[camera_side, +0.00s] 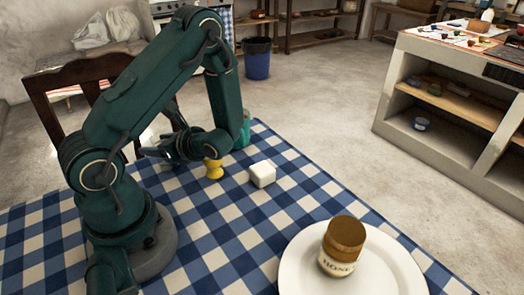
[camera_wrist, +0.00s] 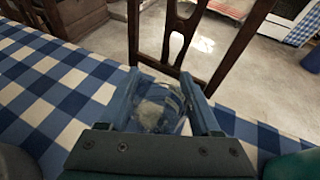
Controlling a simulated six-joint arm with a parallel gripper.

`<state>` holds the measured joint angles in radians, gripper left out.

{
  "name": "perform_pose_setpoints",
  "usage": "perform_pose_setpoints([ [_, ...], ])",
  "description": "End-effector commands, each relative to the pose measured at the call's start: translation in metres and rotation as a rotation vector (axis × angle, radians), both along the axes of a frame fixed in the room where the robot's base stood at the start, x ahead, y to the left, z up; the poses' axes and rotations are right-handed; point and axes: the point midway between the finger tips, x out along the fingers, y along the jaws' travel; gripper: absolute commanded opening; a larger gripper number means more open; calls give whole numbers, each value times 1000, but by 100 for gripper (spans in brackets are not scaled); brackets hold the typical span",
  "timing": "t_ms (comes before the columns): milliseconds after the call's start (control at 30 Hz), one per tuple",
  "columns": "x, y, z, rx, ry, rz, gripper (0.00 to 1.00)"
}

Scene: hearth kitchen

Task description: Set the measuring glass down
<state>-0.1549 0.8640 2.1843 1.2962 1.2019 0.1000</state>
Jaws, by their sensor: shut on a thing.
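The measuring glass (camera_wrist: 160,112) is clear and shows in the wrist view between the two fingers of my gripper (camera_wrist: 160,92). My gripper is shut on it, with one finger on each side. In the side view my gripper (camera_side: 158,152) is low over the far left part of the checked table, near the chair. The glass is hard to make out there, mostly hidden by my arm and gripper. I cannot tell whether its base touches the cloth.
A yellow egg cup (camera_side: 214,170), a white block (camera_side: 262,174) and a teal container (camera_side: 244,131) stand right of my gripper. A honey jar (camera_side: 343,250) is on a white plate (camera_side: 296,262) in front. A wooden chair (camera_side: 42,104) stands against the table's far edge. Checked cloth (camera_wrist: 60,92) is clear at left.

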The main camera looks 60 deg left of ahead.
Motion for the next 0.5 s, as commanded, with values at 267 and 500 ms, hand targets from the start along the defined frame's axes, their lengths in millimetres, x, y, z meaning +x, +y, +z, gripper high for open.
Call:
perform_pose_setpoints([
  [267,0,0,-1,0,0,0,2],
  [500,0,0,-3,0,-1,0,94],
])
